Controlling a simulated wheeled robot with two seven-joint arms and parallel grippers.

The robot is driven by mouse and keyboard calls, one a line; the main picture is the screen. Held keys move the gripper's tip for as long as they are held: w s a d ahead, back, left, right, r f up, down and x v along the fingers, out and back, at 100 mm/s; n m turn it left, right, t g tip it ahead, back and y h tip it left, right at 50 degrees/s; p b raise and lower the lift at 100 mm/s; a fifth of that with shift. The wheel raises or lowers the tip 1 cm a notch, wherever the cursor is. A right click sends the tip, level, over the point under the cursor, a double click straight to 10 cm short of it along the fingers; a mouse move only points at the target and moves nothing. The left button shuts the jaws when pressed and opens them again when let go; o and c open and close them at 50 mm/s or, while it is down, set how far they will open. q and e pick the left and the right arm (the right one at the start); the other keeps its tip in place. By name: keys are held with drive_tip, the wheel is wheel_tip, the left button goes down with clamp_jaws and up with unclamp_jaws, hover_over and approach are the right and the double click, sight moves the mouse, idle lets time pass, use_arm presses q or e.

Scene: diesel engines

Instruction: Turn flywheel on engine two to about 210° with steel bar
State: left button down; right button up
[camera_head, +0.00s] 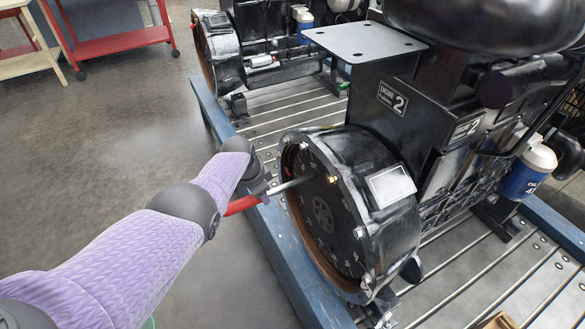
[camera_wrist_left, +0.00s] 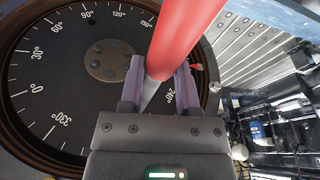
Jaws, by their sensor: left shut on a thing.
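Engine two (camera_head: 393,98) carries its "ENGINE 2" plate. Its dark flywheel (camera_head: 324,213) faces left; in the left wrist view the flywheel dial (camera_wrist_left: 60,60) shows white degree marks. A small red pointer (camera_wrist_left: 197,67) stands at the rim, above the 240° mark; the red handle hides marks beside it. My left gripper (camera_head: 264,189) is shut on the steel bar (camera_head: 290,185), close in front of the flywheel. Its red handle (camera_head: 242,204) also fills the upper middle of the wrist view (camera_wrist_left: 183,35). The bar's tip reaches the flywheel face; I cannot tell whether it sits in a hole. My right gripper is out of view.
A blue-edged slatted platform (camera_head: 275,245) bears the engines. Another engine (camera_head: 220,50) stands behind. A red cart (camera_head: 115,42) is at the back left.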

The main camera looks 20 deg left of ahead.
use_arm(q)
drive_tip(key=shift+s+a+r+p, duration=0.15)
drive_tip(key=shift+s+a+p, duration=0.35)
drive_tip(key=shift+a+p, duration=0.05)
drive_tip(key=shift+s+a+p, duration=0.35)
drive_tip(key=shift+s+p, duration=0.05)
drive_tip(key=shift+s, duration=0.05)
drive_tip(key=s+a+p, duration=0.1)
drive_tip(key=s, duration=0.1)
drive_tip(key=s+a+p, duration=0.2)
drive_tip(key=shift+s+a, duration=0.15)
drive_tip(key=shift+a, duration=0.15)
drive_tip(key=shift+s+a+p, duration=0.15)
drive_tip(key=shift+s+p, duration=0.05)
drive_tip(key=shift+p, duration=0.1)
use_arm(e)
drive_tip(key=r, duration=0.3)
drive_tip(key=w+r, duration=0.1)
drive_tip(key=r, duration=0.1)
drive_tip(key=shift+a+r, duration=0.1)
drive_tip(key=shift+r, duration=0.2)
